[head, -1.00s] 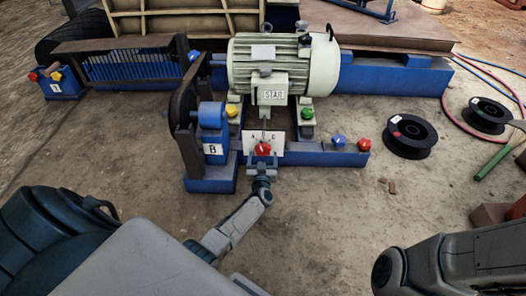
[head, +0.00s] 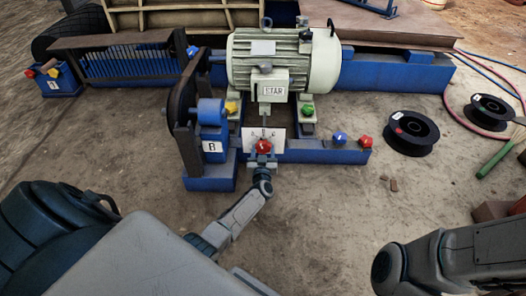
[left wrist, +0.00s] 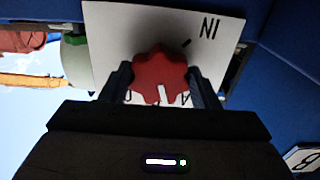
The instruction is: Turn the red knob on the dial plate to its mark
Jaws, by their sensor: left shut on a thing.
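The red knob (head: 263,146) sits on the white dial plate (head: 277,132) at the front of the blue frame, below the motor. My left gripper (head: 262,161) is at the knob. In the left wrist view the red knob (left wrist: 160,72) is between the two dark fingers of my left gripper (left wrist: 160,85), which is shut on it. A white pointer line on the knob points down in that view. The dial plate (left wrist: 110,35) shows a short black tick and upside-down "IN" at upper right; lettering below the knob is partly hidden. My right gripper is out of view.
Blue (head: 340,138) and red (head: 365,142) knobs stand on the frame's right beam. Yellow (head: 231,107) and green (head: 308,110) knobs flank the motor (head: 280,60). Black spools (head: 411,132) lie on the floor at right.

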